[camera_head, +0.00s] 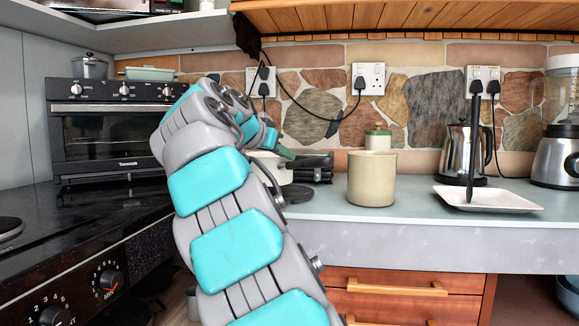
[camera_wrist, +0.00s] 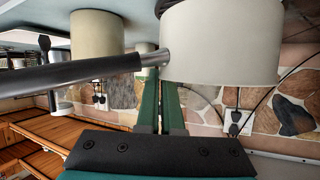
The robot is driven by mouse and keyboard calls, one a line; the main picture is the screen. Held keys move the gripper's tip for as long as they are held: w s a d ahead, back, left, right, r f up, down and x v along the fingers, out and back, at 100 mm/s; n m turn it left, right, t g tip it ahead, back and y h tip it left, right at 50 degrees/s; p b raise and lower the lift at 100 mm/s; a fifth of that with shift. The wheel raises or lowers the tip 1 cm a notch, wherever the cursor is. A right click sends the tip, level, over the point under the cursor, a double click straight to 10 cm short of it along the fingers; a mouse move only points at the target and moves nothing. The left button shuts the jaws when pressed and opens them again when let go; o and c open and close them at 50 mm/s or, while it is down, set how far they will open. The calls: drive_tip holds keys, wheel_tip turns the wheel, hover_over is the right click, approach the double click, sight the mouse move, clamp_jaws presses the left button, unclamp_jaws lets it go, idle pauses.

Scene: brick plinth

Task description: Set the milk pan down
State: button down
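The milk pan (camera_head: 268,168) is cream with a dark handle. In the head view it is behind my arm, above or on the counter's left part, mostly hidden. In the wrist view, which is upside down, the pan (camera_wrist: 225,42) fills the upper right and its handle (camera_wrist: 80,73) runs left. My gripper (camera_head: 283,152) is at the rim. In the wrist view its green fingers (camera_wrist: 160,75) are close together at the wall beside the handle joint, one apparently inside.
A dark round disc (camera_head: 298,193) lies on the counter (camera_head: 330,208) beside the pan. A cream canister (camera_head: 371,180) stands to the right, then a white tray (camera_head: 490,198), a kettle (camera_head: 462,150) and a blender (camera_head: 558,150). A toaster oven (camera_head: 105,130) stands left.

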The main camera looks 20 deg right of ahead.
drive_tip(key=shift+w+d+f+p, duration=0.35)
drive_tip(key=shift+w+d+f, duration=0.45)
drive_tip(key=shift+w, duration=0.5)
drive_tip(key=shift+w+d+f+p, duration=0.4)
drive_tip(key=shift+w+d+f, duration=0.35)
drive_tip(key=shift+w, duration=0.55)
drive_tip(key=shift+w+d+f+p, duration=0.35)
drive_tip(key=shift+w+d+f, duration=0.2)
drive_tip(key=shift+w+d, duration=0.6)
drive_tip(key=shift+w+a+f, duration=0.1)
drive_tip(key=shift+w+a, duration=0.05)
drive_tip(key=shift+a, duration=0.05)
drive_tip(key=c, duration=1.1)
unclamp_jaws()
drive_tip(key=shift+a, duration=0.1)
wheel_tip(320, 180, up, 5)
hover_over(265, 183)
drive_tip(key=w, duration=0.1)
drive_tip(key=shift+w+d+f+b, duration=0.15)
drive_tip(key=shift+d+b, duration=0.1)
drive_tip(key=shift+b, duration=0.15)
